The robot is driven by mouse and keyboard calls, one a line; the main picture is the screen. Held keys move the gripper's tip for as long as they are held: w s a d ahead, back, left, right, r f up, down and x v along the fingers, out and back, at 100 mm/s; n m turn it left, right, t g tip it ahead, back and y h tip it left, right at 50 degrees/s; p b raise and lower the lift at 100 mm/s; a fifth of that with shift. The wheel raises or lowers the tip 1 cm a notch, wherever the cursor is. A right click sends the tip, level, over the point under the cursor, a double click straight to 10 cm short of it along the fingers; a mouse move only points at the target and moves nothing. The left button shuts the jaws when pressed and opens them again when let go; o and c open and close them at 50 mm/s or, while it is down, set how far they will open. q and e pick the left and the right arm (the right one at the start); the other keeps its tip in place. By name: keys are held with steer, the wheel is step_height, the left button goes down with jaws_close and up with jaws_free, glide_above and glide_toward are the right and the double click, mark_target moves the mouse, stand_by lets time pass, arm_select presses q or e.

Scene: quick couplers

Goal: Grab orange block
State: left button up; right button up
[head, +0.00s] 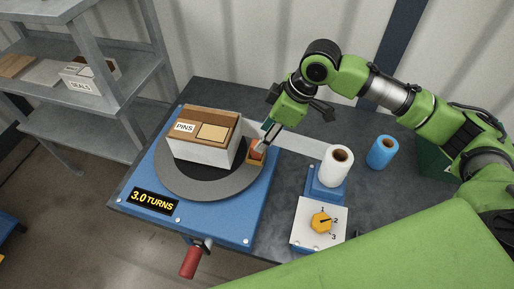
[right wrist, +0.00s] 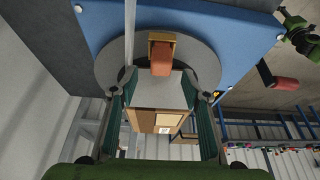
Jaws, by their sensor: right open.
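The orange block (head: 257,153) sits at the right edge of the round grey turntable (head: 178,187), beside the box labelled PINS (head: 207,152). In the right wrist view the orange block (right wrist: 161,60) rests in a small yellow-brown holder (right wrist: 160,36). My right gripper (head: 265,141) reaches down to the block and partly hides it in the head view. In the right wrist view its fingers (right wrist: 160,94) are spread wide, with the block ahead between them and no visible contact. My left gripper is not in view.
The turntable's blue base (head: 262,205) carries a "3.0 TURNS" display (head: 155,201) and a red-handled crank (head: 190,262). A white roll (head: 336,166), a blue roll (head: 382,152) and a yellow dial (head: 321,222) stand to the right. Grey shelves (head: 85,100) are at the left.

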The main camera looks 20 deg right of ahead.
steer(key=shift+a+f, duration=0.1)
steer(key=shift+f, duration=0.15)
steer(key=p+x, duration=0.1)
steer(key=x, duration=0.3)
steer(key=shift+a+p, duration=0.2)
steer(key=shift+p, duration=0.15)
steer(key=shift+w+f, duration=0.1)
steer(key=shift+f, duration=0.25)
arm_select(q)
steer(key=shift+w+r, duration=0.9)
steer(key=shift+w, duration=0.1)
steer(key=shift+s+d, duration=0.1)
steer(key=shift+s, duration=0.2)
arm_select(e)
steer(key=c, duration=1.2)
